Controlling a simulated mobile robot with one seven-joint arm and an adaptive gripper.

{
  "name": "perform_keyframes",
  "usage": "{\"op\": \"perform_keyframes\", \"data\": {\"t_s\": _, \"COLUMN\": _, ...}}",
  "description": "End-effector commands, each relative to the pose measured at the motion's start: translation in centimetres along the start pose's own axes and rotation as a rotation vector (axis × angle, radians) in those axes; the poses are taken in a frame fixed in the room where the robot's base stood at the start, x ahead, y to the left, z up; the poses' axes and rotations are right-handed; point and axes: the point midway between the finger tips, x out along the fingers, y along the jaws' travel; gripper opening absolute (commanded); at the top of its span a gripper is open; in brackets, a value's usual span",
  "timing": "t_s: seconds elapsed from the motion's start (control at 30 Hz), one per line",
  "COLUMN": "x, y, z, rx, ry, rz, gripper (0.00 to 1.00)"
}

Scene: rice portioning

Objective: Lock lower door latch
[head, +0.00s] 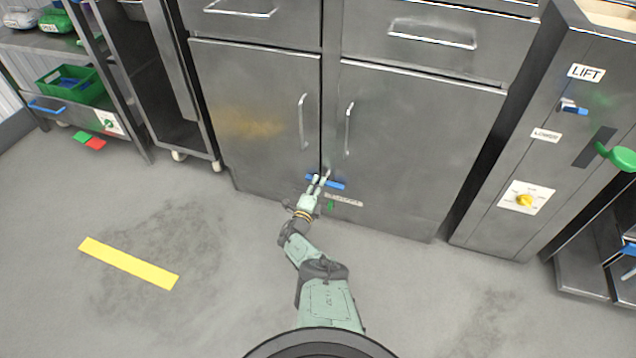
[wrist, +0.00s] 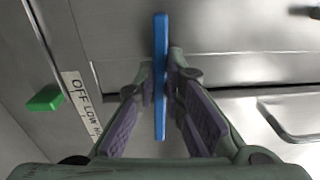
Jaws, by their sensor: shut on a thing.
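The lower door latch (head: 333,184) is a blue bar low on the cabinet, lying across the seam between the two doors. It also shows in the wrist view (wrist: 160,50) as a long blue bar between the fingers. My gripper (head: 319,179) reaches the latch from below and is shut on it. In the wrist view my gripper (wrist: 160,100) has one finger on each side of the bar. The left door (head: 255,130) and the right door (head: 400,150) look closed, each with a vertical metal handle.
Below the latch are a label strip (head: 343,200) and a small green piece, which shows in the wrist view (wrist: 45,98). At right stands a grey unit with LIFT and LOWER labels and a green lever (head: 617,157). A shelf (head: 60,45) stands at left.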

Motion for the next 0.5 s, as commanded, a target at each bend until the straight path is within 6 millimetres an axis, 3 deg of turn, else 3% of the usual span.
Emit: {"op": "perform_keyframes", "data": {"t_s": 0.5, "x": -0.05, "y": 0.26, "z": -0.10, "rx": -0.084, "ry": 0.001, "rz": 0.001, "gripper": 0.00}}
